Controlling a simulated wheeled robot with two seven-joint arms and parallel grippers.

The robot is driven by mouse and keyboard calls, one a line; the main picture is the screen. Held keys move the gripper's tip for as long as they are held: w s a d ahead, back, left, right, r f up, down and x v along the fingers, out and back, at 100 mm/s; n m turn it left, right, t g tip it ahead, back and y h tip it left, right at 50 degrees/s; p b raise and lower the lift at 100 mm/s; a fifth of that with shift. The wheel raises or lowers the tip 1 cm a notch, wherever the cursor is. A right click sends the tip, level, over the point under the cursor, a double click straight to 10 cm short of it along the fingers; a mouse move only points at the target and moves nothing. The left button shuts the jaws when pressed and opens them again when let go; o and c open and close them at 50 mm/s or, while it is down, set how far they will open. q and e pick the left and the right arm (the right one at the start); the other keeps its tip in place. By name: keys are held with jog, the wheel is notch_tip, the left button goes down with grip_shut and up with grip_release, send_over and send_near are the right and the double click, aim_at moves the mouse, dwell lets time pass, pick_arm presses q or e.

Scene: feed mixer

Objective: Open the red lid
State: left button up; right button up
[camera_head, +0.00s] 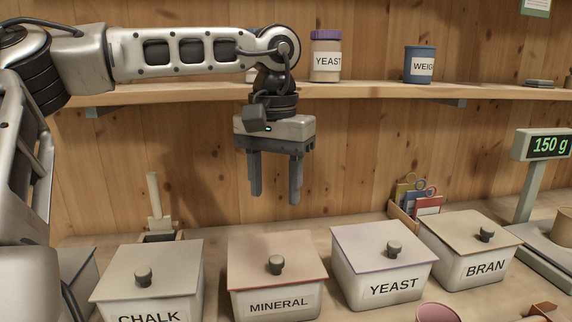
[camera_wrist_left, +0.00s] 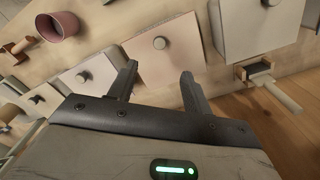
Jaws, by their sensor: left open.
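The pinkish-red lid (camera_head: 253,265) with a dark round knob (camera_head: 276,265) lies shut on the bin labelled MINERAL (camera_head: 279,304). My left gripper (camera_head: 275,200) is open and empty, fingers pointing down, above the back of the MINERAL bin and apart from the knob. In the left wrist view its fingertips (camera_wrist_left: 158,70) have nothing between them in the grip. My right gripper is not in view.
Lidded bins labelled CHALK (camera_head: 148,317), YEAST (camera_head: 394,285) and BRAN (camera_head: 485,268) flank the MINERAL bin. A wooden shelf (camera_head: 200,93) runs behind my gripper. A scale display (camera_head: 550,145) reads 150 g at right. A reddish cup (camera_head: 437,312) stands in front.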

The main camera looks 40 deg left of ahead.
aim_at(276, 259)
pick_arm(q)
notch_tip(276, 259, down, 13)
jog(key=shift+f, duration=0.2)
dwell(0.3)
